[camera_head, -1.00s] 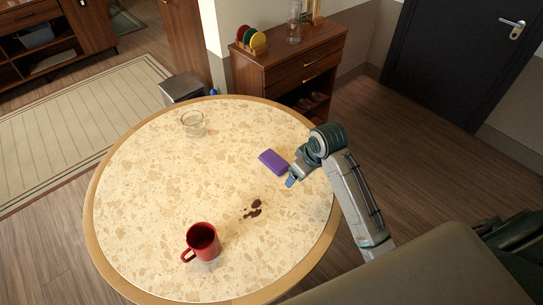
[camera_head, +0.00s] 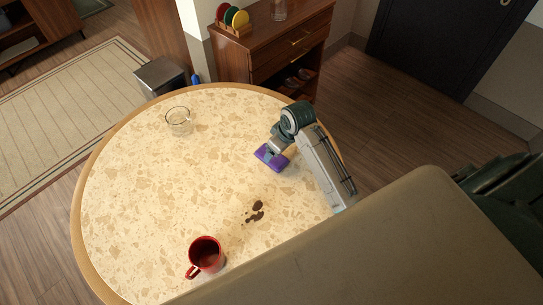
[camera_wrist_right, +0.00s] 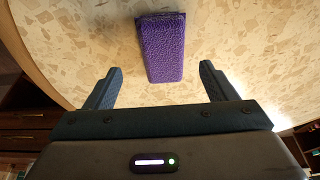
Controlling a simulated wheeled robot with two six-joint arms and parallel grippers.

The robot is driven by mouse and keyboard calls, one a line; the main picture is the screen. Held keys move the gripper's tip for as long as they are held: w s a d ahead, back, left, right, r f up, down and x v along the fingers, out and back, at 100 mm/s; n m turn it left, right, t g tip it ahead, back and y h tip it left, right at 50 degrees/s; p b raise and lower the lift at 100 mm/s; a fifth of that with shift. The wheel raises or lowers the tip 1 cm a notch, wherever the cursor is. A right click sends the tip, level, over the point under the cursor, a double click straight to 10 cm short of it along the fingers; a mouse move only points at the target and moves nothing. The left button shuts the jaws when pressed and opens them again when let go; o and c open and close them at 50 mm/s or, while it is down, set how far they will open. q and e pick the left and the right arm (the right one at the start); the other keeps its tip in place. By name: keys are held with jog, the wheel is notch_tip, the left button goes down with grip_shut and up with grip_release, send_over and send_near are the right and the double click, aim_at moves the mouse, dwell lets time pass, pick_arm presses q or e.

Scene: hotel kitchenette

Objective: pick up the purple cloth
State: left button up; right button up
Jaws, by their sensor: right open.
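The purple cloth (camera_head: 268,157) is a small folded block lying on the round table, right of its middle. My right gripper (camera_head: 277,151) is over the cloth in the head view and hides part of it. In the right wrist view the gripper (camera_wrist_right: 158,84) is open, and the cloth (camera_wrist_right: 162,45) lies ahead of and roughly centred between its two fingers, with nothing held. I cannot tell the exact height of the fingers above the table. My left gripper is not in view.
A red mug (camera_head: 206,254) stands near the table's front edge. A clear glass (camera_head: 179,121) stands at the back left. A dark brown spill (camera_head: 255,211) lies in front of the cloth. The round table (camera_head: 150,185) is otherwise clear. A wooden cabinet (camera_head: 285,50) stands behind it.

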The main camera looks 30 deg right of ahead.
aim_at(278, 164)
jog(key=x, duration=0.1)
jog(key=p+x, duration=0.1)
jog(key=x, duration=0.2)
jog(key=shift+w+a+f, duration=0.2)
jog(key=shift+w+a, duration=0.1)
jog(key=shift+a, duration=0.05)
jog(key=shift+f, duration=0.25)
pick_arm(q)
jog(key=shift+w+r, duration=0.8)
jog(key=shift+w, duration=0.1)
pick_arm(e)
jog(key=shift+w+f, duration=0.1)
jog(key=shift+f, duration=0.05)
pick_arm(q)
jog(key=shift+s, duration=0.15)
pick_arm(e)
jog(key=c, duration=1.1)
